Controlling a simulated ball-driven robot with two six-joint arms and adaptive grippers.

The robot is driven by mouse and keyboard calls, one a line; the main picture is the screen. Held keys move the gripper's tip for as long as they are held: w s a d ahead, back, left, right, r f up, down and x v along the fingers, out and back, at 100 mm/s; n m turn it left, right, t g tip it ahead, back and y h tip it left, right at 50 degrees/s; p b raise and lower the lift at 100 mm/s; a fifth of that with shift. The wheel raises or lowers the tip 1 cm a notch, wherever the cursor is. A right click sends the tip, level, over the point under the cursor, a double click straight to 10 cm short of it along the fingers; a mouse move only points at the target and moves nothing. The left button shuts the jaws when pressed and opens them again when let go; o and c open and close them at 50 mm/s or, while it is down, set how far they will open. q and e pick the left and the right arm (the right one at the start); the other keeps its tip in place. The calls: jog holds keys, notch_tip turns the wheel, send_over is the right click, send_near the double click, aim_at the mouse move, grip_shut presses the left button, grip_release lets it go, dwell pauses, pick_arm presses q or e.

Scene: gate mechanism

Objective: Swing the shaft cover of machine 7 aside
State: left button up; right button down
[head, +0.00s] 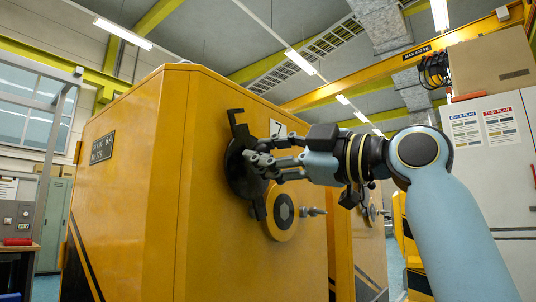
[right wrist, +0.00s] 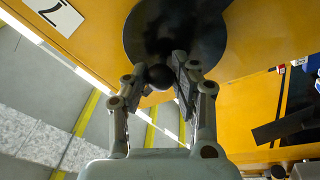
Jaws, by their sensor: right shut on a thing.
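The yellow machine (head: 225,235) bears a white number plate (head: 277,128), partly hidden by my gripper, and it also shows in the right wrist view (right wrist: 55,12). The dark round shaft cover (head: 237,172) lies against the machine's face, above and left of a yellow ring with a dark hexagonal centre (head: 285,212). In the right wrist view the cover (right wrist: 205,30) is a black disc with a round knob (right wrist: 161,76). My right gripper (head: 262,160) is shut on that knob, one finger on each side. My left gripper is not in view.
A black hooked bracket (head: 238,122) stands at the cover's upper edge. A small peg (head: 313,211) sticks out right of the hexagonal centre. Another yellow machine (head: 345,240) stands behind to the right. A white cabinet (head: 495,150) is at far right.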

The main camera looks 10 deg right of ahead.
jog(key=c, duration=1)
grip_release()
jog(key=shift+f, duration=0.1)
jog(key=shift+s, duration=0.1)
jog(key=shift+v, duration=5.95)
